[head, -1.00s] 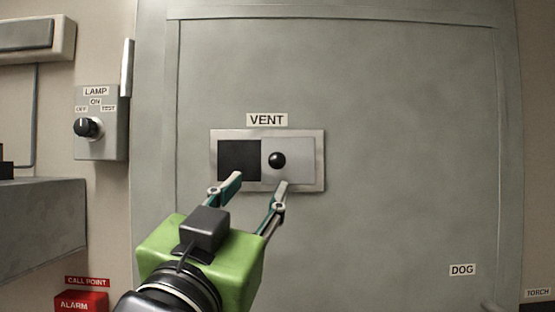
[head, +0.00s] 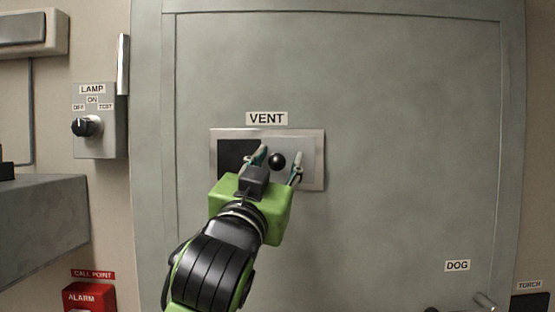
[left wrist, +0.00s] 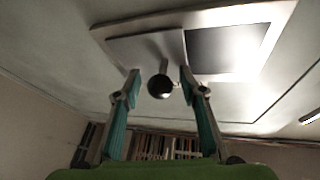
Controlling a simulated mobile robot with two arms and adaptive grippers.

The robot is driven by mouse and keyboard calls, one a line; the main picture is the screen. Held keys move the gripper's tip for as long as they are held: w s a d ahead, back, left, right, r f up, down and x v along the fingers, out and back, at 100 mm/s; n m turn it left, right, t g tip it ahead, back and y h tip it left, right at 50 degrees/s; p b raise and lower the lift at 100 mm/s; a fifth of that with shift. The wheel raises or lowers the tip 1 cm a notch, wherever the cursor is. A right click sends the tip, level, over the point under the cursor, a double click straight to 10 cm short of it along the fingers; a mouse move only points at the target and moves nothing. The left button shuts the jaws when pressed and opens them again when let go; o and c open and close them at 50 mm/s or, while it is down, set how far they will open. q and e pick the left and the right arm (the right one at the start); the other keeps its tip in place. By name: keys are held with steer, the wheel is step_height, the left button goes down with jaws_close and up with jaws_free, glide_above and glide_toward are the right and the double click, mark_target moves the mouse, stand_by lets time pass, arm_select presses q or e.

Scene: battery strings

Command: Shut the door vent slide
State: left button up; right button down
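The vent (head: 312,180) is a metal-framed panel on the grey door under a VENT label. Its slide plate (head: 308,147) covers the right part, and a dark opening (head: 232,150) shows at the left. A black round knob (head: 277,160) sits on the plate. My left gripper (head: 278,164) is open, with one finger on each side of the knob. In the left wrist view the knob (left wrist: 160,87) stands between the two fingertips, with gaps on both sides; the slide plate (left wrist: 145,50) and dark opening (left wrist: 228,48) are behind it. My right gripper is not in view.
A lamp switch box (head: 98,130) is on the wall at the left, above a grey ledge (head: 45,220). A red alarm call point (head: 88,297) is at the lower left. The door (head: 400,120) around the vent is flat and clear.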

arm_select(q)
jaws_close()
steer(key=a, duration=0.9)
steer(key=shift+a+p, duration=0.2)
steer(key=shift+p, duration=0.1)
steer(key=shift+a, duration=0.2)
steer(key=shift+d, duration=0.2)
steer(key=shift+r, duration=0.1)
steer(key=shift+c, duration=0.7)
jaws_free()
steer(key=shift+o, duration=0.7)
steer(key=shift+a, duration=0.25)
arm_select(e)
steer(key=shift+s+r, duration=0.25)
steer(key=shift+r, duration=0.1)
